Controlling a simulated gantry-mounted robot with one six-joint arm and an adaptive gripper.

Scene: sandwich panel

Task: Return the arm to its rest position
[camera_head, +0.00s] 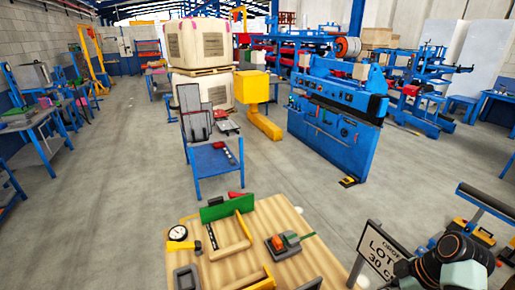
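Part of my arm (455,262), dark joints with an orange ring and pale teal caps, shows in the lower right corner of the head camera view. The rest of the arm runs out of the picture, and I cannot make out my gripper. A light wooden panel (318,262) lies at the bottom centre, left of the arm and apart from it in the picture.
A blue stand (212,160) and a blue machine (335,110) stand beyond. Grey floor (110,200) is open at left.

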